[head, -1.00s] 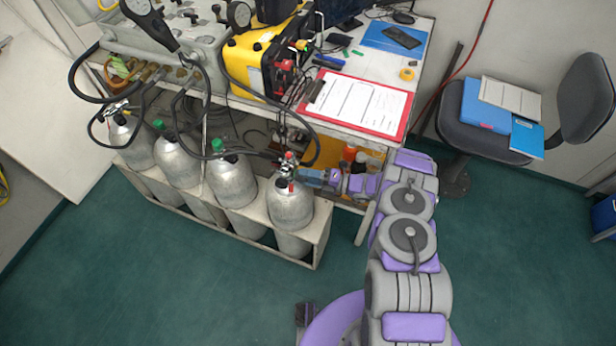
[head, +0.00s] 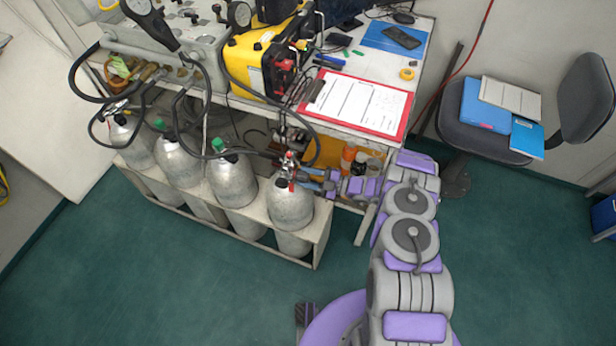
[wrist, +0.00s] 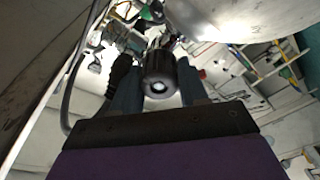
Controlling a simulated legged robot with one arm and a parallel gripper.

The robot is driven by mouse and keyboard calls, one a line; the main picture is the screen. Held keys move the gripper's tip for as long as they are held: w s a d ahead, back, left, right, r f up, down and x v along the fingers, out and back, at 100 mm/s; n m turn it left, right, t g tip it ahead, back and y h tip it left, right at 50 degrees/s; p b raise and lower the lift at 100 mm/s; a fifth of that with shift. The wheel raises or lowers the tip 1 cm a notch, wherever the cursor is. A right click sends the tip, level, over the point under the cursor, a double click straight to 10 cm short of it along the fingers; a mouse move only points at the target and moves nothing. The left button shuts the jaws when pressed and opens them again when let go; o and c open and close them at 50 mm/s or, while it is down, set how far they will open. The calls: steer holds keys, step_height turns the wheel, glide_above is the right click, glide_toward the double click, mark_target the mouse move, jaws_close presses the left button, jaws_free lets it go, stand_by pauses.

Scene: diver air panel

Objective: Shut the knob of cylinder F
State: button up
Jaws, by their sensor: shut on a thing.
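Several grey cylinders stand in a rack; I cannot read any letter on them. My gripper (head: 308,180) is at the valve of the rightmost cylinder (head: 290,207), coming in from the right. In the wrist view, a round black knob (wrist: 158,76) sits between the two blue-grey fingers of my gripper (wrist: 160,92), which are shut on it.
The rack (head: 322,243) has other cylinders to the left, with green-topped valves (head: 218,144) and black hoses. The bench with a red clipboard (head: 407,118) overhangs the area behind. Bottles and an orange bin stand below it. The green floor in front is clear.

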steer(key=shift+w+d+f+m, duration=0.1)
steer(key=shift+f+m, duration=0.05)
steer(key=shift+m, duration=0.25)
steer(key=o, duration=0.9)
steer(key=shift+w+f, duration=0.15)
steer(key=shift+c, duration=0.2)
steer(key=shift+o, duration=1)
steer(key=p+v, duration=0.2)
steer(key=v, duration=1)
